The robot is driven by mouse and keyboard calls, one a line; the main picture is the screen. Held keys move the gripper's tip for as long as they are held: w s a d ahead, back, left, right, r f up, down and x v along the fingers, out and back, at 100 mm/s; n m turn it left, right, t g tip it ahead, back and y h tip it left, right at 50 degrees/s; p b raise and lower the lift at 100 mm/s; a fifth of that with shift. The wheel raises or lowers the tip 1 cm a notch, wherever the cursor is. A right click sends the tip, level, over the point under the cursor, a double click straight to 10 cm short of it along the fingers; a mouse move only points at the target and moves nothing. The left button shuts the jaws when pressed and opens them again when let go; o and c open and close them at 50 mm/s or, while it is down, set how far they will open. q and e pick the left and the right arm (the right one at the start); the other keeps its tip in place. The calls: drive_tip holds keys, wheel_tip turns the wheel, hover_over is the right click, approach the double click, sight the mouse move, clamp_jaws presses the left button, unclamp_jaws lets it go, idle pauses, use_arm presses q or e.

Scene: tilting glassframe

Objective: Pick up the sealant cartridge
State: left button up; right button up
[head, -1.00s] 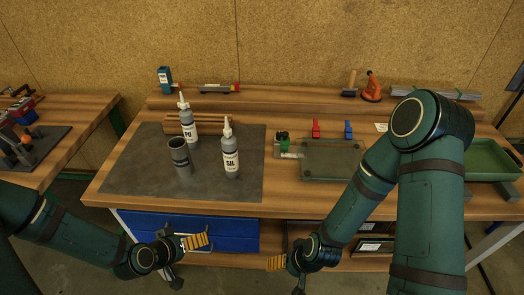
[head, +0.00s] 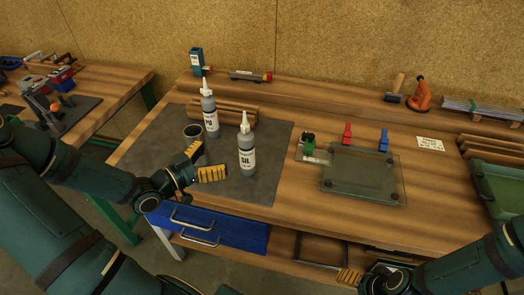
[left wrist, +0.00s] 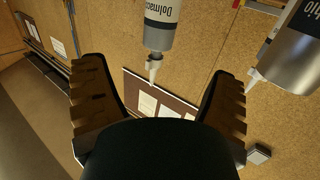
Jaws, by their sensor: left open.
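Two grey cartridges with white nozzles stand upright on the dark mat (head: 265,182): one marked PU (head: 210,118) and, nearer, one marked SIL (head: 247,156). My left gripper (head: 208,163) is open and empty over the mat, left of the SIL cartridge and in front of the grey cup (head: 193,137). In the left wrist view, the open fingers (left wrist: 165,100) frame a cork wall, with one cartridge (left wrist: 162,22) inverted at top centre and another (left wrist: 298,48) at right; which is which is unclear. My right gripper (head: 362,281) is low at the bottom edge; its jaws are unclear.
Wooden rods (head: 238,110) lie behind the cartridges. A glass plate (head: 362,175) with red and blue clamps is to the right, with a green clamp (head: 309,145) at its left. Blue drawers (head: 220,228) are below the front edge. The table front between mat and glass is clear.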

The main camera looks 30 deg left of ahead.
sight(251, 136)
use_arm(q)
drive_tip(key=shift+b+x, duration=1.5)
drive_tip(key=shift+x, duration=5.15)
drive_tip(key=shift+r, duration=0.1)
clamp_jaws()
